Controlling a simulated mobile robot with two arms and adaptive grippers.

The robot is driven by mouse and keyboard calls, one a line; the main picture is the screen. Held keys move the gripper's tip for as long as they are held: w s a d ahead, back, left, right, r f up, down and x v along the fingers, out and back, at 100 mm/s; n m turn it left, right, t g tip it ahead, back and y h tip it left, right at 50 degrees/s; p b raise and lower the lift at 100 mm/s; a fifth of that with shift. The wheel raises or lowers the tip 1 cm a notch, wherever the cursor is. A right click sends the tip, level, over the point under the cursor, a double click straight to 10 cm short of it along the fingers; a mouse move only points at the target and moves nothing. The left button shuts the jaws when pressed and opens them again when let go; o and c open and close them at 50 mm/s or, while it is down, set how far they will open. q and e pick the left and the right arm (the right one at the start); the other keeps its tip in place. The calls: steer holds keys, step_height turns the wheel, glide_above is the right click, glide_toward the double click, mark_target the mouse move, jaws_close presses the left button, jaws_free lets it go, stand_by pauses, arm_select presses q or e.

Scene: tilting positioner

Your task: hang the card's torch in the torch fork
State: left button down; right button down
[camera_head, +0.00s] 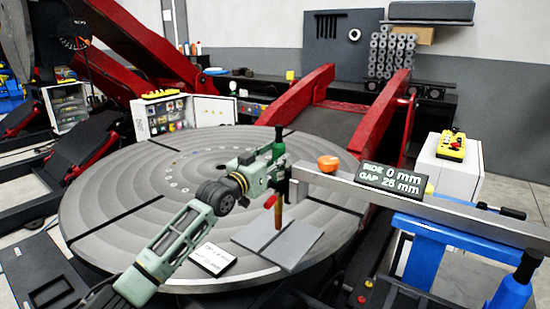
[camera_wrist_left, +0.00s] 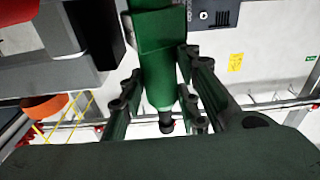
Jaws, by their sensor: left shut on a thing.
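My left gripper (camera_head: 268,172) is shut on a torch (camera_head: 279,146) above the turntable, beside the left end of the grey beam. The torch stands about upright, with a green upper part and a tan lower end; a red piece shows beside it. In the left wrist view its green body (camera_wrist_left: 157,65) lies between the two fingers, with a dark tip. A small card (camera_head: 212,257) lies at the turntable's front; its writing is too small to read. I cannot make out the torch fork for certain. My right gripper is not in view.
The round grey turntable (camera_head: 110,205) bears tilted-looking grey plates (camera_head: 290,250). The long grey beam (camera_head: 460,218) carries an orange knob (camera_head: 328,163) and a display (camera_head: 391,181) reading "0 mm" and "GAP 25 mm". A blue stand (camera_head: 425,265) is at right.

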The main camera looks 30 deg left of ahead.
arm_select(q)
steer(key=shift+r, duration=0.35)
steer(key=c, duration=1.3)
jaws_free()
steer(key=shift+s+d+f, duration=0.1)
steer(key=shift+o, duration=0.4)
steer(key=shift+f, duration=0.5)
steer(key=s+a, duration=0.1)
steer(key=s, duration=1)
steer(key=shift+s+a, duration=0.35)
steer(key=shift+s, duration=0.05)
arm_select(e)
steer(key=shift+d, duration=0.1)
arm_select(q)
steer(key=shift+f, duration=0.1)
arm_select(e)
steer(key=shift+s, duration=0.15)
